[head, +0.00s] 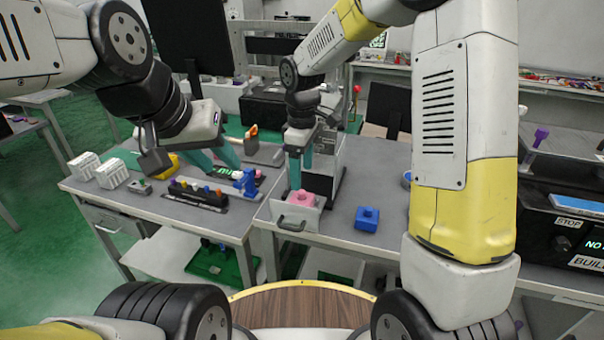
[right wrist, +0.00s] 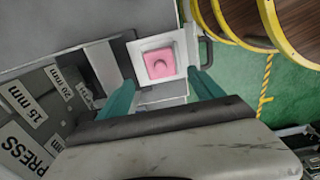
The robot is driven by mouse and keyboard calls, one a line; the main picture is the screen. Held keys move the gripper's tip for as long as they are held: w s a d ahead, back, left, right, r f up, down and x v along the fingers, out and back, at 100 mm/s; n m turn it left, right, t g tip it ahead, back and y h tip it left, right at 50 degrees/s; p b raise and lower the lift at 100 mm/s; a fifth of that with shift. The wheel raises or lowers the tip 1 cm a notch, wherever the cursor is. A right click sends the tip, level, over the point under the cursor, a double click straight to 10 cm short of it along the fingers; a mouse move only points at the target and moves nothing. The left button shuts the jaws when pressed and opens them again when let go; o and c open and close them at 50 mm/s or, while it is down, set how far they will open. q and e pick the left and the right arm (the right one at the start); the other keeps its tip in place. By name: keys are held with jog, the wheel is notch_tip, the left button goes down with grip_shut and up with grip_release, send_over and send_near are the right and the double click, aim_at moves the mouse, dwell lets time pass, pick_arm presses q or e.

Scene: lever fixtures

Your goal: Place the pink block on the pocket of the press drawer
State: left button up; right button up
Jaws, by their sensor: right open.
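The pink block (head: 302,198) sits in the square pocket of the pulled-out press drawer (head: 296,222). In the right wrist view the pink block (right wrist: 159,64) lies inside the white rim of the drawer (right wrist: 143,46). My right gripper (head: 301,182) is above the drawer, pointing down. In the right wrist view its teal fingers (right wrist: 162,95) are spread on both sides of the block, apart from it, with nothing between them. My left gripper (head: 223,170) is over the left table with its fingers apart and seems empty. The underside of the block is hidden.
A blue block (head: 367,217) stands on the table right of the drawer. A blue lever fixture (head: 246,183) and a black rack with coloured knobs (head: 198,193) are below my left gripper. White boxes (head: 112,173) stand at the left edge. The drawer handle (head: 291,226) sticks out at the front.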

jog(key=s+d+r+m+t+y, duration=0.1)
jog(key=s+d+r+m+t, duration=0.15)
jog(key=s+d+r, duration=0.35)
jog(key=s+d+r+m+t, duration=0.1)
jog(key=s+d+r+m, duration=0.25)
jog(key=r, duration=0.35)
jog(key=s+d+r+m+t, duration=0.1)
jog(key=s+d+m, duration=0.1)
jog(key=s+m, duration=0.2)
jog(key=s+d+r+m+t+y, duration=0.1)
jog(key=s+d+m, duration=0.1)
jog(key=s, duration=0.4)
jog(key=shift+d+r+m+t, duration=0.25)
jog(key=shift+d+m+t, duration=0.1)
jog(key=shift+m, duration=0.55)
jog(key=shift+s, duration=0.1)
